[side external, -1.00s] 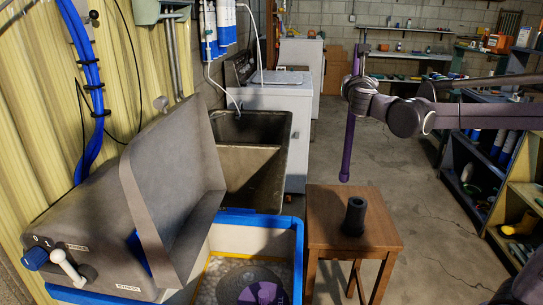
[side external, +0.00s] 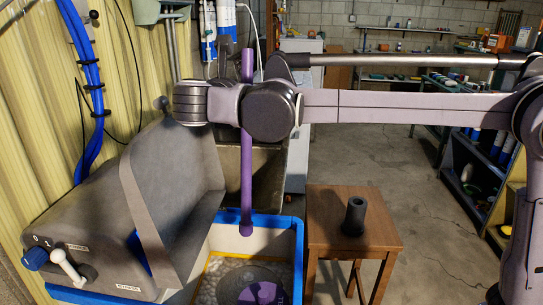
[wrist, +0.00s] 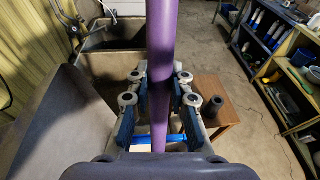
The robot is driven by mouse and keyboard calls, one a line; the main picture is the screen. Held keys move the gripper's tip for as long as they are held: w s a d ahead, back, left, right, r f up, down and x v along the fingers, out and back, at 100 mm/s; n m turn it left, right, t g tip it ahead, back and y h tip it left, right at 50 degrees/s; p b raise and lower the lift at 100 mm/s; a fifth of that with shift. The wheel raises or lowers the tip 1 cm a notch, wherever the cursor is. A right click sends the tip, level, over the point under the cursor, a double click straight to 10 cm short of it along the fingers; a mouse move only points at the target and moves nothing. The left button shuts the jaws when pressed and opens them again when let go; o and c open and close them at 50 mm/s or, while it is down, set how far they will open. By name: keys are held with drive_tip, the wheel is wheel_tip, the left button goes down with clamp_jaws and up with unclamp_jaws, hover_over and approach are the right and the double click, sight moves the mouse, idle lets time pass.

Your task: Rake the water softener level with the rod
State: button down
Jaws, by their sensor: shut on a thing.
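The rod (side external: 247,185) is long, purple and upright, with a rounded lower end. My gripper (wrist: 160,112) is shut on the rod, its blue-padded fingers on either side of it in the wrist view. In the side view my arm hides the grip. The rod's lower end appears at the far blue rim of the softener tub (side external: 258,241); its exact depth is hard to tell. Pale, pebble-like water softener (side external: 209,280) lies in the tub around a dark round piece (side external: 235,283) with a purple part. The grey lid (side external: 165,190) stands raised at the left.
A wooden stool (side external: 325,240) with a dark cylindrical holder (side external: 354,216) stands right of the tub. A sink (side external: 268,175) is behind the tub. Shelves (side external: 478,190) line the right side. The floor between stool and shelves is clear.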

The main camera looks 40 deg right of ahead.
wheel_tip(320, 180, down, 20)
drive_tip(key=shift+a+f, duration=0.1)
idle(1.0)
drive_tip(key=shift+w, duration=0.1)
drive_tip(key=w, duration=0.4)
drive_tip(key=shift+w+d, duration=0.35)
idle(0.4)
drive_tip(key=s+a, duration=0.5)
drive_tip(key=shift+s+a, duration=0.35)
idle(0.4)
drive_tip(key=w+d, duration=0.1)
drive_tip(key=d, duration=0.9)
drive_tip(key=shift+w, duration=0.2)
idle(0.3)
drive_tip(key=shift+a, duration=0.1)
